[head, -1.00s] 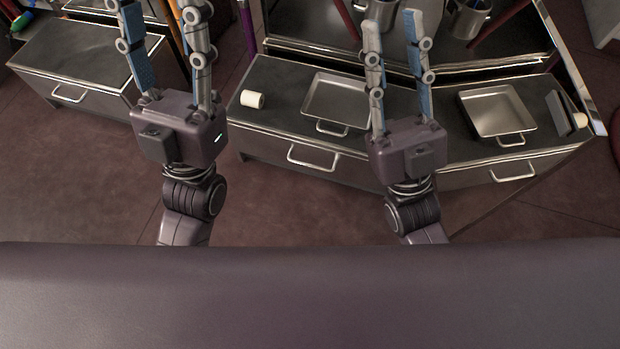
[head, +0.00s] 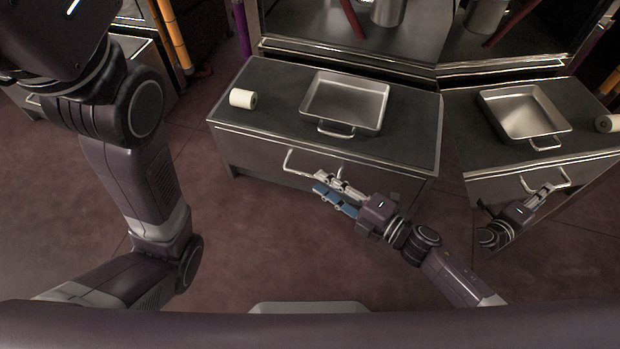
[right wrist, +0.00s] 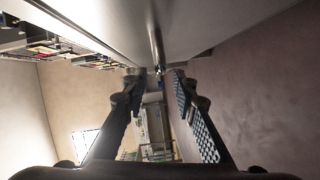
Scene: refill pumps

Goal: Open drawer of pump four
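A dark grey drawer (head: 255,149) with a bent metal bar handle (head: 288,160) is at the middle of the head view. No pump number is readable. The drawer front is flush with its cabinet and looks shut. My right gripper (head: 322,182) is at the handle's right part, its two blue-padded fingers apart. In the right wrist view the fingers (right wrist: 157,86) are spread, with a thin metal bar (right wrist: 156,48) ahead between the tips. I cannot tell whether they touch it. My left gripper's dark body (head: 55,35) is at the upper left; its fingers are out of frame.
On the cabinet top stand a metal tray (head: 345,98) and a white roll (head: 243,98). A mirror-like panel (head: 455,215) at the right appears to reflect the tray, drawer and my gripper. Another drawer unit is at the far left. The floor (head: 260,240) in front is clear.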

